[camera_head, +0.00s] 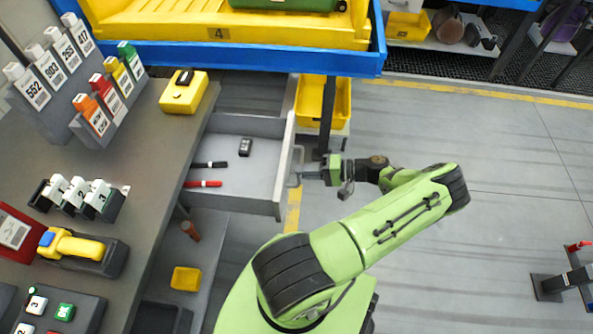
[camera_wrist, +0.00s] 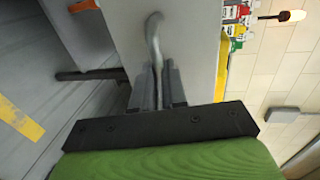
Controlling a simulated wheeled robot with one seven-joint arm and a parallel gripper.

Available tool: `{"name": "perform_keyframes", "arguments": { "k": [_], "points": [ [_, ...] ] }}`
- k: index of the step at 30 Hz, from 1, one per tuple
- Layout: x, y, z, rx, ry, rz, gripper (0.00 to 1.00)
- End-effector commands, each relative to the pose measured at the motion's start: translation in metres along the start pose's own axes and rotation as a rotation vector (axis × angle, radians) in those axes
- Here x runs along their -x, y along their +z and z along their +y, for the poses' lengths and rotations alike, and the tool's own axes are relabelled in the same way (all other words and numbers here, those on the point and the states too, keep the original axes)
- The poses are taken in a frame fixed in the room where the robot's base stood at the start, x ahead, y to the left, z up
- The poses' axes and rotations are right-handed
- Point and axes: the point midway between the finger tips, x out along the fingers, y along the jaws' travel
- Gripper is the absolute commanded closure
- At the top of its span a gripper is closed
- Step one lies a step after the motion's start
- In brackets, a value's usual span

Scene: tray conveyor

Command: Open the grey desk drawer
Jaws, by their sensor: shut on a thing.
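The grey desk drawer (camera_head: 240,155) is pulled out from under the desk, so its inside shows in the head view. A black marker, a red marker (camera_head: 203,184) and a small dark item (camera_head: 245,147) lie in it. Its metal bar handle (camera_head: 295,165) is on the front panel, which also fills the middle of the wrist view (camera_wrist: 190,45). My gripper (camera_head: 305,172) is at the handle. In the wrist view my gripper (camera_wrist: 158,88) is shut on the handle (camera_wrist: 154,45), one finger on each side.
The grey desk (camera_head: 140,165) bears a yellow box (camera_head: 183,92), tagged blocks and a yellow scanner (camera_head: 75,245). A blue-edged conveyor tray (camera_head: 240,55) is above the drawer at the back. A lower shelf holds a small yellow bin (camera_head: 185,279).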

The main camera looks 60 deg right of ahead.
Motion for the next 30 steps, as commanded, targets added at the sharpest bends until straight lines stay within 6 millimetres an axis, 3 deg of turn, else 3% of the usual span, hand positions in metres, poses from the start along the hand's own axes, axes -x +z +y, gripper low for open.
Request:
{"name": "perform_keyframes", "arguments": {
  "k": [13,14,18,26,30],
  "points": [
    [0.003,0.0,0.002,-0.004,0.003,0.0,1.0],
    [0.003,0.0,0.002,-0.004,0.003,0.0,0.86],
    [0.003,0.0,0.002,-0.003,0.002,0.001,0.65],
    [0.003,0.0,0.001,-0.002,0.001,0.001,0.63],
    [0.015,-0.001,0.001,0.0,0.001,0.004,0.63]
  ]
}}
